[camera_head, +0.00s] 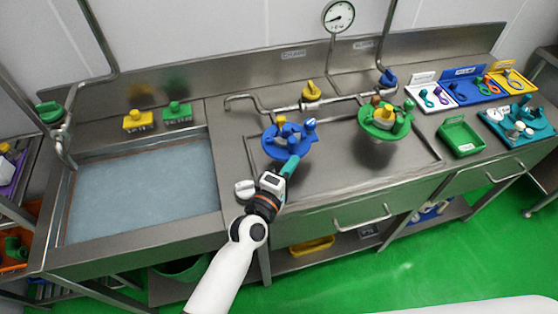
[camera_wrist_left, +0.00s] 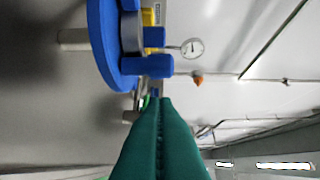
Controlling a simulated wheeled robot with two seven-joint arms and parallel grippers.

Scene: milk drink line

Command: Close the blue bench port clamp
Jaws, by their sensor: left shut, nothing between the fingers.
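The blue bench port (camera_head: 272,146) is a round blue disc fitting on the steel bench, with blue raised parts and a yellow part on top. A blue knob-like piece (camera_head: 310,123) stands at its right rim. I cannot tell surely which piece is the clamp or how it is set. My left gripper (camera_head: 292,161) is shut and empty, its teal fingers at the front right edge of the port. In the left wrist view the blue disc (camera_wrist_left: 105,50) is at upper left, and a blue block (camera_wrist_left: 155,66) shows just beyond the fingertips (camera_wrist_left: 158,102). Contact is unclear.
A green port (camera_head: 372,126) stands to the right, and a pipe with a yellow valve (camera_head: 311,91) runs behind. A water-filled sink (camera_head: 140,190) is at left. A white round piece (camera_head: 244,189) lies near the wrist.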

